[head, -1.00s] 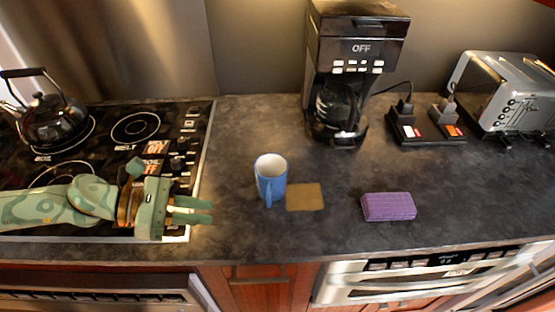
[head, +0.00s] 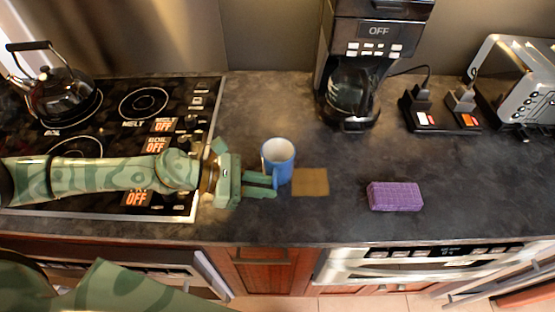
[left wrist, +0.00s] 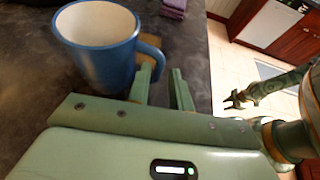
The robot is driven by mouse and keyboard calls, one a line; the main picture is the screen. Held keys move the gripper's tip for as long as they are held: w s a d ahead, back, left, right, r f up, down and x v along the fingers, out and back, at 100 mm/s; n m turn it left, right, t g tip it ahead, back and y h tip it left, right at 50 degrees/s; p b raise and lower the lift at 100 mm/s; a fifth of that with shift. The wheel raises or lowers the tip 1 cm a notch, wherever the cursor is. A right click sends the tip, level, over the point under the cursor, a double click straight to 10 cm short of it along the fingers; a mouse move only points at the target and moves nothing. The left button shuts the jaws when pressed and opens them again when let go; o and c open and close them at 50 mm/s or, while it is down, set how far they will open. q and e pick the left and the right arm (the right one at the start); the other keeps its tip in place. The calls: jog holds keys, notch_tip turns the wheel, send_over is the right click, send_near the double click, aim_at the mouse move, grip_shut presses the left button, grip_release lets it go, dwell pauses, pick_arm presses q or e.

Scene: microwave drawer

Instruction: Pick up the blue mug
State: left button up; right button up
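The blue mug (head: 278,165) stands upright on the dark counter, with a pale inside. It also shows large at the upper left of the left wrist view (left wrist: 105,55), its handle (left wrist: 151,55) pointing right. My left gripper (head: 275,187) is beside the mug's lower left in the head view. In the left wrist view its two fingers (left wrist: 161,73) are apart with nothing held between them. One finger is close to the handle; I cannot tell if they touch. My right gripper (left wrist: 236,99) appears small in the left wrist view, over the floor, its jaws apart.
A tan square (head: 311,182) lies just right of the mug, and a purple block (head: 395,196) farther right. The coffee maker (head: 352,100) stands behind. The stove (head: 95,205) with a kettle (head: 62,95) is at left. The counter's front edge is close to my left gripper.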

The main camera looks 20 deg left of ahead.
pick_arm(q)
jog(key=x, duration=0.4)
jog(key=shift+w+d+f, duration=0.1)
jog(key=shift+w+d, duration=0.05)
jog(key=shift+w, duration=0.1)
grip_shut()
jog(key=shift+r+p, duration=0.4)
jog(key=shift+r, duration=0.1)
notch_tip(320, 180, up, 3)
jog(key=shift+p, duration=0.8)
jog(key=s+d+r+p, duration=0.5)
jog(key=s+r+p, duration=0.4)
jog(key=s, duration=0.4)
jog(key=shift+p, duration=0.9)
